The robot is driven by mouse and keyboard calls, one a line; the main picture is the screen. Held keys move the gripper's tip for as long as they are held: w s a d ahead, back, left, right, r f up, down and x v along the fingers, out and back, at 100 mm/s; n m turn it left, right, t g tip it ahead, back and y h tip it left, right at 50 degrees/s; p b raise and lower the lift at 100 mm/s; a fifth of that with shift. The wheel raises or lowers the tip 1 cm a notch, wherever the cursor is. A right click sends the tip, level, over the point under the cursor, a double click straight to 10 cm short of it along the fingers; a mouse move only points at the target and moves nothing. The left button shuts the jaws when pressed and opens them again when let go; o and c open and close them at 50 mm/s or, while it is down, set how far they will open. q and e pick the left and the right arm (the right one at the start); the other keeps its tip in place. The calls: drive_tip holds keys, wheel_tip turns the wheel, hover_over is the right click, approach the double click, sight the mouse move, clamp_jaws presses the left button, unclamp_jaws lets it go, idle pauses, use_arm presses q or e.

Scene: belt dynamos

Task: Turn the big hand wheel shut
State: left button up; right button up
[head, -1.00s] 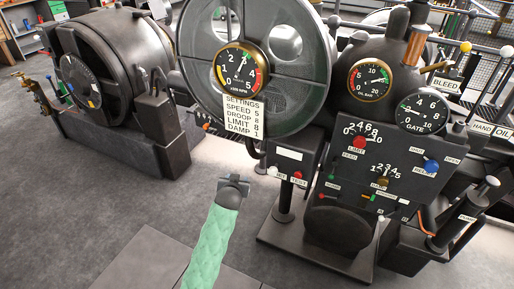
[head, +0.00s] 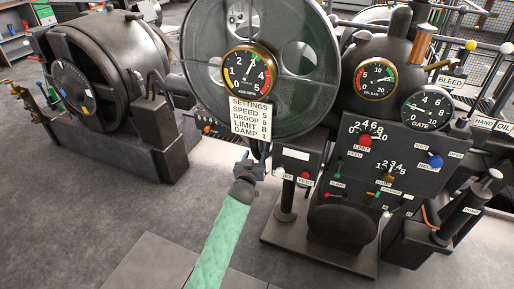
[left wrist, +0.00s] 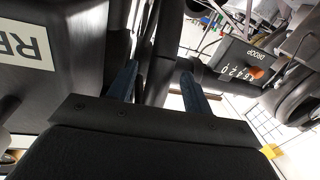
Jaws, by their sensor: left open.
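A large dark grey wheel (head: 203,50) with round holes stands upright at the top middle of the head view. A gauge and a settings card partly cover its front. I cannot tell for sure whether it is the hand wheel, and no other large hand wheel shows clearly. My left gripper (head: 255,163) is below the wheel, beside a small labelled box (head: 297,157), with its fingers pointing up. It looks empty. In the left wrist view its two blue fingers (left wrist: 160,85) are apart, with a dark post between and beyond them. My right gripper is not in view.
A dark panel (head: 410,150) with gauges and coloured knobs stands at right. The settings card (head: 250,116) hangs above my left gripper. A black machine (head: 105,80) stands at left. The grey floor (head: 130,215) between is free.

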use_arm(q)
drive_tip(key=w, duration=0.4)
drive_tip(key=shift+d, duration=0.3)
drive_tip(key=shift+w, duration=0.3)
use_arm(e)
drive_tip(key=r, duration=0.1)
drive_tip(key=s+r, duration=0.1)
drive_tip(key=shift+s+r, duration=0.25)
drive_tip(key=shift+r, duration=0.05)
use_arm(q)
drive_tip(key=shift+c, duration=0.2)
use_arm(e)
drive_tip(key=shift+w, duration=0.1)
use_arm(q)
clamp_jaws()
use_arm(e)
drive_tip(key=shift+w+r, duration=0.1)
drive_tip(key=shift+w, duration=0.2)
